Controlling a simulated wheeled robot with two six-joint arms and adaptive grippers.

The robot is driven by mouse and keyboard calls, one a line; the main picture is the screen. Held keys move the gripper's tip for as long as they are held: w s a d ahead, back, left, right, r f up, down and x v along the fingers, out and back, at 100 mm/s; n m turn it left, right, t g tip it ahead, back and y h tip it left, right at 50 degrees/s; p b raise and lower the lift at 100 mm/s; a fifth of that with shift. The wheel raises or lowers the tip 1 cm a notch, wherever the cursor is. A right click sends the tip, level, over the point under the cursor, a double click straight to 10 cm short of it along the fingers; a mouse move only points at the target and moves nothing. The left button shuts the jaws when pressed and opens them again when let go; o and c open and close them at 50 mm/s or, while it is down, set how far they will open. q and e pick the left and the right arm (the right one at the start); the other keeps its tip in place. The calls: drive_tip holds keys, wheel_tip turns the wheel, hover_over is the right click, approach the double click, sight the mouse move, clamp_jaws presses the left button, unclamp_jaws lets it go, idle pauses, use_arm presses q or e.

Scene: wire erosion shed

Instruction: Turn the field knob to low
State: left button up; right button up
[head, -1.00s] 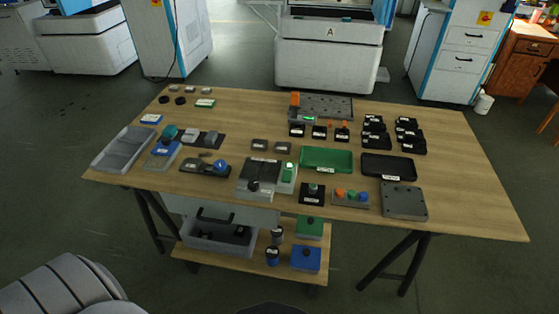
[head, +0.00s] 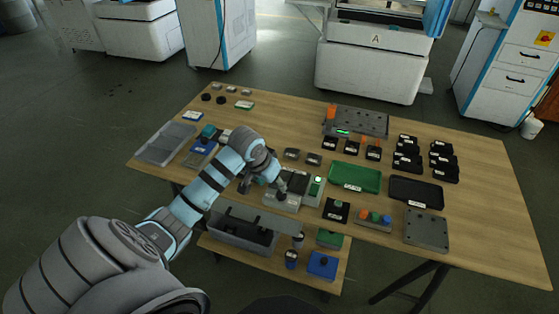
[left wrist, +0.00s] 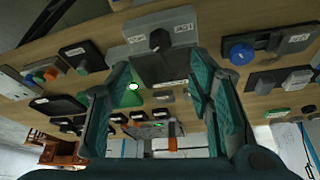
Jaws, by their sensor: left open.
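A dark round knob (left wrist: 160,40) stands on a grey box (left wrist: 150,62) with a white label beside it, in front of the open left fingers in the left wrist view. The label is too small to read, so I cannot confirm it is the field knob, nor tell its setting. In the head view the knob (head: 281,187) sits at the table's front edge, just right of my left gripper (head: 272,183). In the left wrist view the left gripper (left wrist: 160,82) is open, its teal fingers apart with nothing between them. My right gripper is out of view.
A blue knob (left wrist: 240,53) sits to one side in the left wrist view. A green-lit switch box (head: 315,188) is right of the grey box. A black box with a knob (head: 336,210), a button panel (head: 373,219) and a green tray (head: 354,178) lie further right.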

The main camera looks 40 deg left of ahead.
sight(281, 194)
use_arm(q)
drive_tip(key=b+x, duration=0.2)
drive_tip(key=x, duration=0.8)
clamp_jaws()
